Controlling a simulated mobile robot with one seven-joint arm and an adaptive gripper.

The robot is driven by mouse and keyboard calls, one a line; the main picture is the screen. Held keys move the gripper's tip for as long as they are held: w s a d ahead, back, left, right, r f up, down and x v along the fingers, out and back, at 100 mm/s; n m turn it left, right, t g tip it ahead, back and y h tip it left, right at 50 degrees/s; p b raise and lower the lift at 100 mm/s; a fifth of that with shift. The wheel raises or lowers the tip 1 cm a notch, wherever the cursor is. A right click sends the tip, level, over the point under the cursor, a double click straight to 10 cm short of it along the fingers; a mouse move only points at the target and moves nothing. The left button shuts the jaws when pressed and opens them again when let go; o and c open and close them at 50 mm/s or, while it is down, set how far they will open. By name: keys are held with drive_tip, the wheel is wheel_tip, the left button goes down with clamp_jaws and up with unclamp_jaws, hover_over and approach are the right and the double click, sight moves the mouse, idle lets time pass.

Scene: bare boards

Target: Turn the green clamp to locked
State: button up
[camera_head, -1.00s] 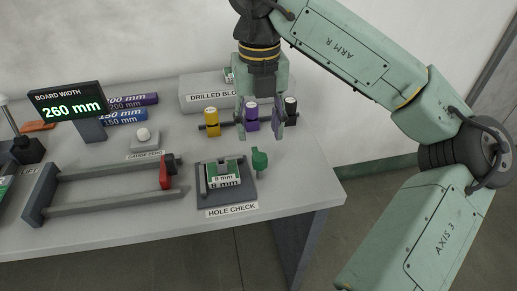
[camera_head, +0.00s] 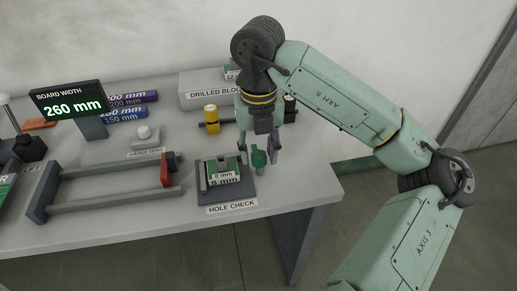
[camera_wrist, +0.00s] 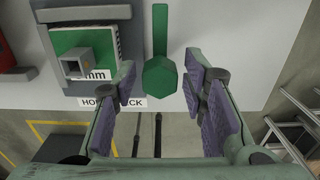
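The green clamp (camera_head: 259,158) stands at the right side of the hole check fixture (camera_head: 236,194) near the bench's right end. In the wrist view the clamp (camera_wrist: 160,76) shows a faceted green knob with a flat green bar running up from it. My gripper (camera_head: 259,154) is above and around the clamp, with its fingers spread to either side. In the wrist view the purple pads of my gripper (camera_wrist: 166,88) are apart, with the knob between them and gaps on both sides.
Behind my gripper is a rack with a yellow plug (camera_head: 211,117) and a dark plug (camera_head: 290,103). A frame with a red slider (camera_head: 167,170) lies to the left. The bench's front edge (camera_head: 270,207) is close to the fixture.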

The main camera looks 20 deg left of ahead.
clamp_jaws()
drive_tip(key=shift+f+n+b, duration=0.1)
drive_tip(key=shift+n+b, duration=0.3)
drive_tip(key=shift+b, duration=0.2)
drive_tip(key=shift+f+n+b, duration=0.1)
drive_tip(key=shift+n+b, duration=0.5)
drive_tip(key=shift+b, duration=0.2)
drive_tip(key=n+b, duration=0.3)
drive_tip(key=shift+s+a, duration=0.1)
drive_tip(key=n+b, duration=0.3)
drive_tip(key=n, duration=0.3)
drive_tip(key=shift+s+n, duration=0.15)
drive_tip(key=shift+n, duration=0.25)
drive_tip(key=n, duration=0.3)
drive_tip(key=n+b, duration=0.1)
drive_tip(key=n, duration=0.2)
drive_tip(key=shift+s+r, duration=0.1)
drive_tip(key=shift+r, duration=0.1)
